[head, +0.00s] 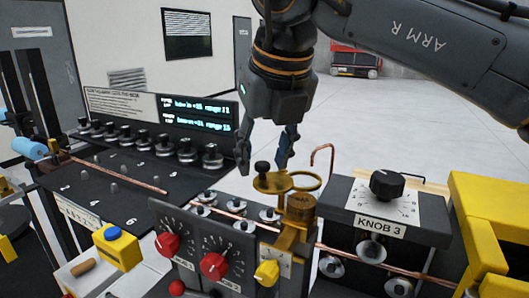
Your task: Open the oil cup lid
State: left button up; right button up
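The oil cup is a brass fixture (297,212) in the middle of the head view. A round brass lid (272,184) with a small black knob (262,167) sits at its top left. A brass ring (306,184) is beside the lid on the right; I cannot tell whether the lid covers any opening. My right gripper (263,164) points down over the lid, with its two fingers apart. The black knob appears between the fingertips, with gaps on both sides. My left gripper is not in view.
A panel with red knobs (213,265) and a yellow knob (267,272) stands in front. The KNOB 3 box (384,212) and a yellow frame (489,225) are on the right. A copper tube (372,265) runs low past the fixture. A black display panel (190,115) stands behind left.

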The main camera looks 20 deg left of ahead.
jog(key=shift+r, duration=0.1)
jog(key=v, duration=1.2)
dwell(0.4)
